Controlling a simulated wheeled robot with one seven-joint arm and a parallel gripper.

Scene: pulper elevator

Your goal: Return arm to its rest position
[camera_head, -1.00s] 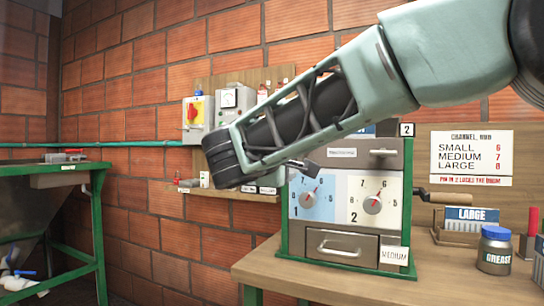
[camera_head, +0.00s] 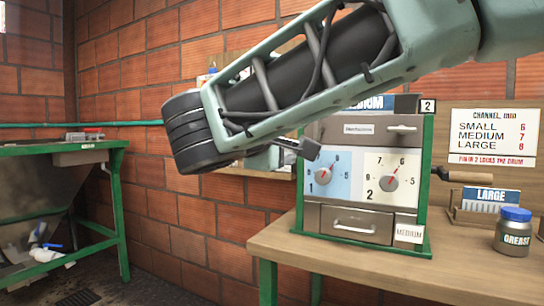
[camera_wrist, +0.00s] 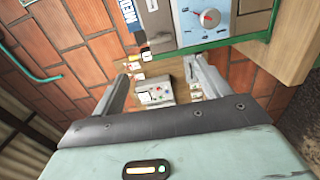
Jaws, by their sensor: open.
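My gripper (camera_wrist: 160,80) shows in the wrist view with its two fingers apart and nothing between them. In the head view my arm reaches in from the upper right across the picture, bent at a dark ribbed joint at the left. A small part of the gripper end shows below the arm, in front of the grey control box (camera_head: 350,131); the rest is hidden behind the arm. The control box has two dials and a drawer, and stands on the wooden bench (camera_head: 350,262). Its dial panel also shows at the top of the tilted wrist view.
A grease jar (camera_head: 513,232) and a LARGE rack (camera_head: 484,203) stand on the bench at right. A green-framed hopper (camera_head: 40,195) is at left. A brick wall (camera_head: 190,235) is behind. The arm partly hides a wall board with switch boxes, which shows in the wrist view (camera_wrist: 155,92).

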